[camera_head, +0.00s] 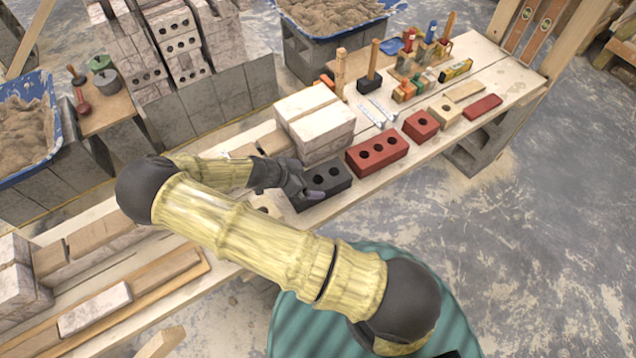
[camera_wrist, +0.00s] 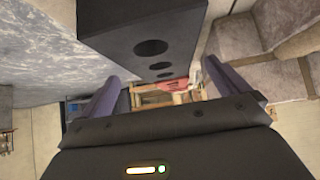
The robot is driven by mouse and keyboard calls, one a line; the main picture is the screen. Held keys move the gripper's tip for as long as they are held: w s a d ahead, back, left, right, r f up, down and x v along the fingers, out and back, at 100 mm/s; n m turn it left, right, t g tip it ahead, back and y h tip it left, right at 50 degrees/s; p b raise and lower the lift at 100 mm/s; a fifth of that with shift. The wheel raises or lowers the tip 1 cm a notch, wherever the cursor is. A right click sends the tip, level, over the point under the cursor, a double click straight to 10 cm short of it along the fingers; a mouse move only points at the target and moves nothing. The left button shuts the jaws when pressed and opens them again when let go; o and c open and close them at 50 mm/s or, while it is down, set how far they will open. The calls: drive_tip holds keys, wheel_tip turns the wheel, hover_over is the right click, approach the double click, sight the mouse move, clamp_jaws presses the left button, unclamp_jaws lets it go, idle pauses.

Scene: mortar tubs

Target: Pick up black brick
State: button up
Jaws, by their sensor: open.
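The black brick (camera_head: 328,186) has a row of round holes and lies on the wooden plank bench, left of a red holed brick. In the wrist view the black brick (camera_wrist: 130,42) fills the top middle, with three holes showing. My gripper (camera_head: 303,190) is at the brick's left end in the head view and hides part of it. In the wrist view my gripper (camera_wrist: 160,85) is open, its purple-grey fingers apart to the left and right. The brick's lower end lies roughly between them. I cannot tell whether either finger touches it.
A red brick (camera_head: 377,152) stands close on the right. A pale block stack (camera_head: 315,118) rises just behind the black brick. A smaller red brick (camera_head: 421,125) and several tools lie further right. Mortar tubs (camera_head: 52,120) stand behind the bench. The floor at right is open.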

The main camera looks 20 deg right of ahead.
sight(317, 179)
drive_tip(key=shift+x, duration=1.05)
drive_tip(key=p+x, duration=0.1)
drive_tip(key=x, duration=0.4)
drive_tip(key=shift+f, duration=0.1)
drive_tip(key=shift+c, duration=0.4)
drive_tip(key=c, duration=1.8)
drive_tip(key=shift+w, duration=0.1)
drive_tip(key=shift+c, duration=0.2)
